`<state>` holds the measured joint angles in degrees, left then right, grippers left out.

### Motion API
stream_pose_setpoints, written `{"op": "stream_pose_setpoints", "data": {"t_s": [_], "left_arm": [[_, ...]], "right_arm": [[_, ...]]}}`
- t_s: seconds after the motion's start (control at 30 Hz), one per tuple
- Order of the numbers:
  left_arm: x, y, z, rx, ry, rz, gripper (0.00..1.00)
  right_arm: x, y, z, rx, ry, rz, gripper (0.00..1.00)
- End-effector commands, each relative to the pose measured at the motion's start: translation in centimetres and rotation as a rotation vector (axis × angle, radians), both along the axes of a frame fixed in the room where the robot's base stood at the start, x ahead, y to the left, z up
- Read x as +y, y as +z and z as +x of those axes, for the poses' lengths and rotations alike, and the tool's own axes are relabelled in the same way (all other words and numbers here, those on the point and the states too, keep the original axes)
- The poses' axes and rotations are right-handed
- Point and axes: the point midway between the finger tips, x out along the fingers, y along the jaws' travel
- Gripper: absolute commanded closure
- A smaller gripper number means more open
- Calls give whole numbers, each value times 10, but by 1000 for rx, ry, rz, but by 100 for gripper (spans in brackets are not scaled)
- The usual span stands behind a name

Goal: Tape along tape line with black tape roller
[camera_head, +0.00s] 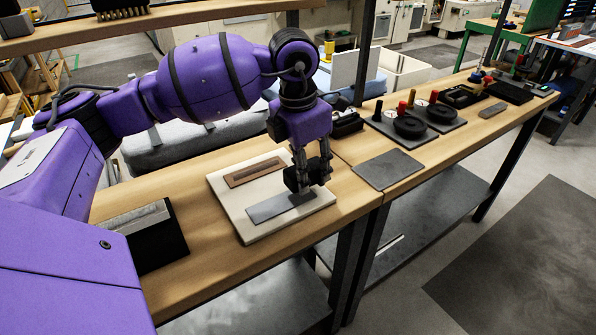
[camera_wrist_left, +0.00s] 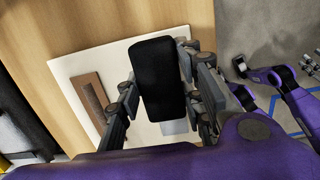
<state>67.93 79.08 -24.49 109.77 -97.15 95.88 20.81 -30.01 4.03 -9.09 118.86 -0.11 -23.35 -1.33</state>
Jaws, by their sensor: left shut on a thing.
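A pale board (camera_head: 228,205) lies on the wooden bench. A grey strip (camera_head: 272,208) and a brown wooden strip (camera_head: 255,171) lie on it side by side; I cannot tell which one is the tape line. My left gripper (camera_head: 313,176) points down over the board's right part and is shut on the black tape roller (camera_head: 296,178). In the left wrist view the roller (camera_wrist_left: 158,80) is a black rounded block between the fingers, hiding part of the board. It is at the grey strip's right end; I cannot tell whether it touches.
A black tray with a grey bar (camera_head: 165,240) stands on the bench at left. A dark grey plate (camera_head: 389,169) lies to the right. Beyond it are round black fixtures with red knobs (camera_head: 412,122). A dark bench post stands behind the gripper. The bench front beside the board is clear.

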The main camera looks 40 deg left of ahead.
Motion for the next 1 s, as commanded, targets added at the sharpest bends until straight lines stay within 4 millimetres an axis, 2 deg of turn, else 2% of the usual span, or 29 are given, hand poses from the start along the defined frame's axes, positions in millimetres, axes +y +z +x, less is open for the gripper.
{"op": "stream_pose_setpoints", "data": {"t_s": [0.67, 1.0], "left_arm": [[0, -16, 0, 0, 0, 0, 96], [0, -16, 0, -1, 0, 0, 96]], "right_arm": [[0, -10, -4, 10, 0, -1, 60], [0, -8, -4, 9, 0, 0, 60]]}}
